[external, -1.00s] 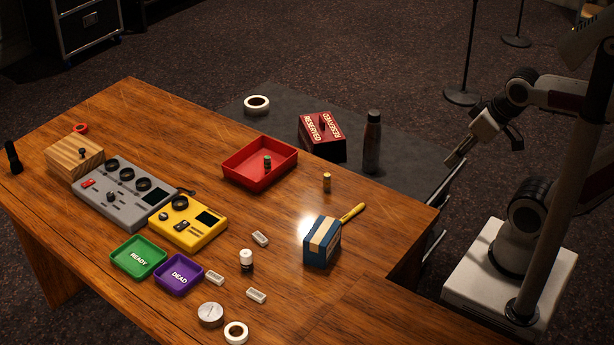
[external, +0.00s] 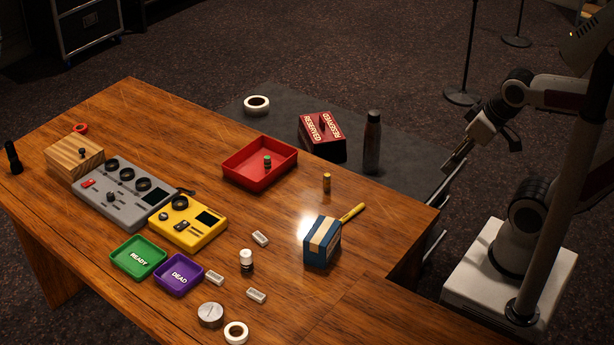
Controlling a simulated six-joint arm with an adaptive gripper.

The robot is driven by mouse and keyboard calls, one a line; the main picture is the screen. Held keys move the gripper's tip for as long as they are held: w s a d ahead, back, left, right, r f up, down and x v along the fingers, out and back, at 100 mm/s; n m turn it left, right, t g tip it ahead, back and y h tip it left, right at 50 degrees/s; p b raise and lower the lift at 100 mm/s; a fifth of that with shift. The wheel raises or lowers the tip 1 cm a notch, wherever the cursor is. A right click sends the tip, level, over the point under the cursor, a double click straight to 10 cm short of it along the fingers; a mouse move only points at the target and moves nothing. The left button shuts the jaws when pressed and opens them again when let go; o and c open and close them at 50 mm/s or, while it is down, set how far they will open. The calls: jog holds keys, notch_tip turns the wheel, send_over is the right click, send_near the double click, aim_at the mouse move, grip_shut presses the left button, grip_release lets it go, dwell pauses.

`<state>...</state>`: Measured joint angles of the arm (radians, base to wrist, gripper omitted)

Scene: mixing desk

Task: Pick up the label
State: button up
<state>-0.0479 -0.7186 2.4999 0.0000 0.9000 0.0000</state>
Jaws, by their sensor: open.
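I cannot tell for sure which thing is the label. A red piece lettered "RESERVED" (external: 322,136) stands on the dark surface behind the desk, with its lettering upward. Small white pieces lie on the desk: one white piece (external: 260,238) right of the yellow device, another (external: 215,278) beside the purple tray, and a third (external: 256,295) in front. My gripper (external: 453,163) is open and empty, in the air off the desk's right edge, well apart from all of these.
A dark bottle (external: 372,145) stands between my gripper and the red lettered piece. A red tray (external: 260,170), a blue box (external: 320,247), a green "READY" tray (external: 138,257) and a purple "DEAD" tray (external: 180,275) are on the desk. The front right of the wooden desk (external: 380,270) is clear.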

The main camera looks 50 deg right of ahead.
jog(key=w+a+f+n+g, duration=0.1)
jog(key=w+a+f+n, duration=0.5)
jog(key=a+n, duration=0.3)
jog(key=w+a+f+n+g, duration=0.1)
jog(key=w+a+f+n, duration=0.5)
jog(key=a, duration=0.9)
jog(key=w+a+f+n+g, duration=0.1)
jog(key=w+a+f+n, duration=0.6)
jog(key=a+n, duration=0.5)
jog(key=shift+a+f, duration=0.1)
jog(key=shift+a, duration=0.5)
jog(key=a+n, duration=0.1)
jog(key=w+a+n, duration=0.1)
jog(key=n, duration=0.1)
jog(key=w+a+n, duration=0.1)
jog(key=n, duration=0.1)
jog(key=shift+w+a+f+y, duration=0.15)
jog(key=shift+w+f+y, duration=0.15)
jog(key=shift+f, duration=0.1)
jog(key=shift+w+a+r+n+t+y, duration=0.15)
jog(key=shift+w+a+r+n, duration=0.25)
jog(key=shift+n, duration=1)
jog(key=shift+w+a+r+n+t+y, duration=0.1)
jog(key=shift+w+a+r+n, duration=0.35)
jog(key=shift+n, duration=0.95)
jog(key=shift+w+a+r+n+t+y, duration=0.2)
jog(key=shift+w+a+n, duration=0.3)
jog(key=shift+n, duration=0.9)
